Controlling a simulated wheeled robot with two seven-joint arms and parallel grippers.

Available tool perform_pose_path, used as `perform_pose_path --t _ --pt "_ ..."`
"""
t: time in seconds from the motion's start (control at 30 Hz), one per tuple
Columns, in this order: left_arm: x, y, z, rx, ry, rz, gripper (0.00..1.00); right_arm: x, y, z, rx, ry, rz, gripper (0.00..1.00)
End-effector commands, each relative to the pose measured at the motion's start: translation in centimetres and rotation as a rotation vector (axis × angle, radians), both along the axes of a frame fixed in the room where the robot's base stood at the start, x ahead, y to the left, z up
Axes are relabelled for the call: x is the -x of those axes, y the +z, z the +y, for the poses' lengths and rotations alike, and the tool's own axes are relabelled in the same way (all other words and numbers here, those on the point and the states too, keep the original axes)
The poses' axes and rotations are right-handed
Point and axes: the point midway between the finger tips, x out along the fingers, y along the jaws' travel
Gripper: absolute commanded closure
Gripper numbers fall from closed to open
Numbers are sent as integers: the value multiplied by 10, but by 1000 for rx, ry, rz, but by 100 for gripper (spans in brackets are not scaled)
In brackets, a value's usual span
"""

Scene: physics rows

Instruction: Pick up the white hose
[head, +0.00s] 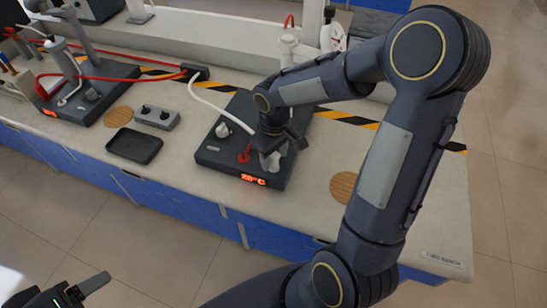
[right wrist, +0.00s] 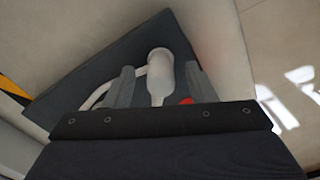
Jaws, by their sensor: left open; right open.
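The white hose (head: 215,108) arcs from a dark block on the bench down to the dark device (head: 214,156) with a lit red display. Its far end is hidden behind my right gripper (head: 278,155), which hangs low over that device. In the right wrist view, a white bottle-shaped end piece (right wrist: 159,68) stands between the fingers of my open right gripper (right wrist: 160,88). The hose (right wrist: 97,96) curves in from the left beside it. I cannot tell whether the fingers touch the piece. My left gripper (head: 72,290) is open and empty at the bottom left, away from the bench.
A black tray (head: 134,146), a grey two-knob box (head: 157,117) and cork discs (head: 118,117) (head: 344,187) lie on the bench. A red hose (head: 110,78) and a second device (head: 88,98) stand at the left.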

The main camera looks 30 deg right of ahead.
Motion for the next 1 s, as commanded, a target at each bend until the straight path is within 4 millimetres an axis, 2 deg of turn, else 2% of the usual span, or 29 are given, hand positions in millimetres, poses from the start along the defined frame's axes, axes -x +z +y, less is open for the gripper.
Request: perform_pose_path --t 0.23,0.63,0.87,1.0 --pt "0 0 0 0 0 0 31 0 -3 0 0 0 -1 49" --pt "0 0 0 0 0 0 31 0 -2 0 0 -1 -1 99" --pt "0 0 0 0 0 0 31 0 -2 0 0 -1 -1 99" --pt "0 0 0 0 0 0 31 -1 5 0 0 -2 -4 99"
